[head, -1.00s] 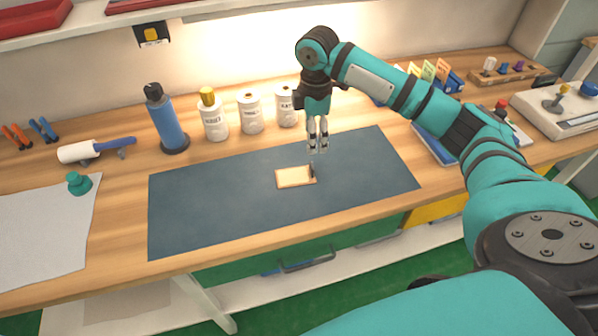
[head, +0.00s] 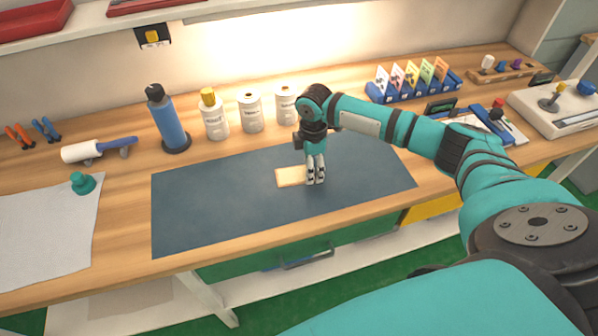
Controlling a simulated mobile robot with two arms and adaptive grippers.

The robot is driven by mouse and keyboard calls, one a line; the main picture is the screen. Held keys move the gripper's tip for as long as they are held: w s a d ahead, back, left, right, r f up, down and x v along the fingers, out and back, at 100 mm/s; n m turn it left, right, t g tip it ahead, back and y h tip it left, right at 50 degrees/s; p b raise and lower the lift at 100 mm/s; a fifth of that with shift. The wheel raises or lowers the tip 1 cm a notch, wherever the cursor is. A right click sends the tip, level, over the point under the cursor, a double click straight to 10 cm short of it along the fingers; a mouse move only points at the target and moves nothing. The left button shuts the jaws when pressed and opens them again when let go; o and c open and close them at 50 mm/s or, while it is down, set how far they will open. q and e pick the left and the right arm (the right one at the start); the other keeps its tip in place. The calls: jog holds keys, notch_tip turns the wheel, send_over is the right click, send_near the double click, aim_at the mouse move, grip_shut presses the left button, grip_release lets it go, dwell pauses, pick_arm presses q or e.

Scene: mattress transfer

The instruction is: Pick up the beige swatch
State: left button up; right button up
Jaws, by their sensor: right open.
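The beige swatch (head: 290,177) is a small flat rectangle lying on the dark blue mat (head: 225,205). My right gripper (head: 316,182) is down at the swatch's right edge, with its fingers pointing down. The fingers are slightly apart and hide the swatch's right end. I cannot tell whether the swatch's edge lies between them. My left gripper is not in view.
Behind the mat stand a blue bottle (head: 168,122) and several white containers (head: 250,112). A blue rack (head: 412,88) of coloured cards is at the back right. A roller (head: 85,150) and a grey sheet (head: 45,235) lie at left. The mat's left half is clear.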

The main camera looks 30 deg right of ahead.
jog(key=c, duration=1.1)
